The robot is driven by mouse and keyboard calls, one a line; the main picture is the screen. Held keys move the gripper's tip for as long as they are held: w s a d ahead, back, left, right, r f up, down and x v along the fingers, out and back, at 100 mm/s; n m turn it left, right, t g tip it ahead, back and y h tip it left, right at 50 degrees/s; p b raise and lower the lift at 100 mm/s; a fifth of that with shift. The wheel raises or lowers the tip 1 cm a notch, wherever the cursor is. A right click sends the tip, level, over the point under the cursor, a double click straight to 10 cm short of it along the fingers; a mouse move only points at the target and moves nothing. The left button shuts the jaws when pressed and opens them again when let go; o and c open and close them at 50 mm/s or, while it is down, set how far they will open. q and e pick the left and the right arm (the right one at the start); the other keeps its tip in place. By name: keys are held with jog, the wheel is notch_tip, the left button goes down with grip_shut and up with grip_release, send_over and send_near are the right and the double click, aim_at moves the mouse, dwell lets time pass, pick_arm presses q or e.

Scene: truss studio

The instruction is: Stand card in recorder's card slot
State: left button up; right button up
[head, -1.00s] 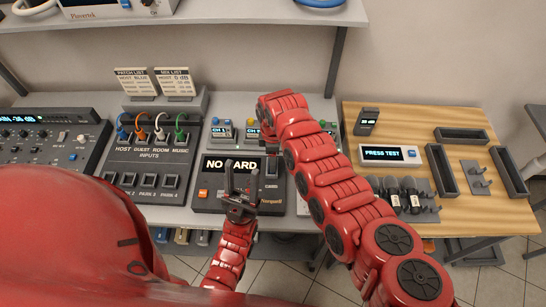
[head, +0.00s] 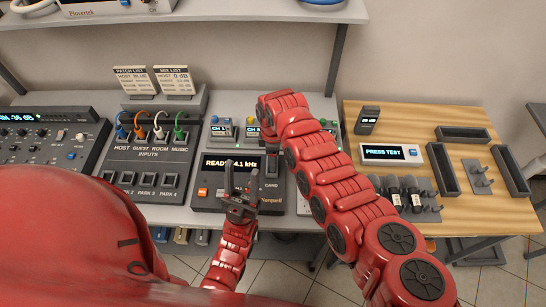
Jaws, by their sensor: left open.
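The recorder (head: 209,191) is a dark box on the bench, and its screen (head: 215,163) reads READY with a kHz figure partly hidden. A small dark card (head: 273,163) appears to stand upright at the recorder's right, just above the CARD label; its lower edge is hard to make out. My left gripper (head: 241,178) is open in front of the recorder's screen, left of the card and apart from it, with nothing between its fingers. My right arm crosses from the lower right to behind the card; its gripper is not visible.
A patch box (head: 148,165) with several coloured cables stands left of the recorder, and a mixer (head: 45,140) at far left. On the wooden table at right are a PRESS TEST unit (head: 391,153), microphones and black trays (head: 443,168). A shelf (head: 230,14) hangs above.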

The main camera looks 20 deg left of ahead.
jog(key=shift+f, duration=0.2)
jog(key=o, duration=1.1)
jog(key=shift+c, duration=0.2)
notch_tip(320, 180, up, 6)
jog(key=p, duration=0.4)
jog(key=shift+r, duration=0.15)
notch_tip(320, 180, up, 5)
jog(key=p, duration=0.2)
jog(key=shift+p, duration=0.4)
